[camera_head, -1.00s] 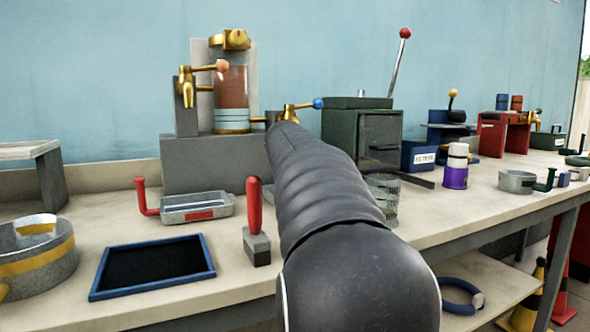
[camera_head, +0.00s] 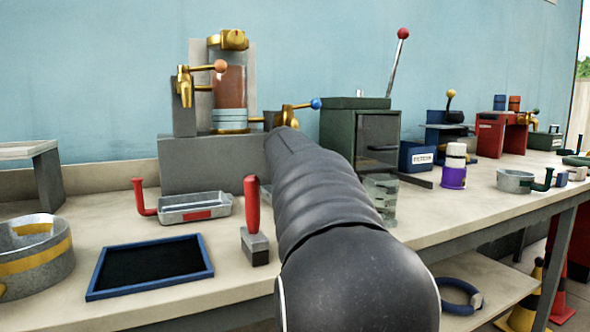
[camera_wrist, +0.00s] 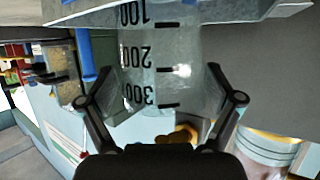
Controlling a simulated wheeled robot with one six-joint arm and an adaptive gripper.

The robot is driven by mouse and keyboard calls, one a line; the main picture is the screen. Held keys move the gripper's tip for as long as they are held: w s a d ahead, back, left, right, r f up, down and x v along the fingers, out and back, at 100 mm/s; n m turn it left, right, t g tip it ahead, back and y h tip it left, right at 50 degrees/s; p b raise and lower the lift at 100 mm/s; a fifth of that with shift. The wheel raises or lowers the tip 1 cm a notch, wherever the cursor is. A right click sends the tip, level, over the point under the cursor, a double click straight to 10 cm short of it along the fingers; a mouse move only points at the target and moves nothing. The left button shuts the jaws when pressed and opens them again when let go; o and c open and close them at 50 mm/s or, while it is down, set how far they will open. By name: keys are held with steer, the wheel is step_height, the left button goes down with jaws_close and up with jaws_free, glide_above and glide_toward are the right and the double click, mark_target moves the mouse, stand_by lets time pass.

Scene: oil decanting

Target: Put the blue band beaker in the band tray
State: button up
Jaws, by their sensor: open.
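A clear beaker (camera_wrist: 165,65) with black graduations fills the middle of the wrist view, upside down in that picture. My gripper (camera_wrist: 160,98) is open, with one finger on each side of the beaker; I cannot tell whether they touch it. No blue band shows clearly on it. In the head view a clear beaker (camera_head: 382,195) stands on the bench, partly hidden behind my arm, which also hides my gripper there. A black tray with a blue rim (camera_head: 90,292) lies at the front left of the bench; its inside looks empty.
A red-handled block (camera_head: 254,245) stands between the blue-rimmed tray and my arm. A metal pan (camera_head: 195,206) lies behind, and a gold-banded bowl (camera_head: 40,265) at far left. A purple-banded bottle (camera_head: 454,168) and green box (camera_head: 360,140) stand beyond the beaker.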

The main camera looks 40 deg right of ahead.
steer(key=b+v, duration=0.1)
steer(key=v, duration=1.1)
steer(key=shift+r, duration=0.15)
stand_by(1.4)
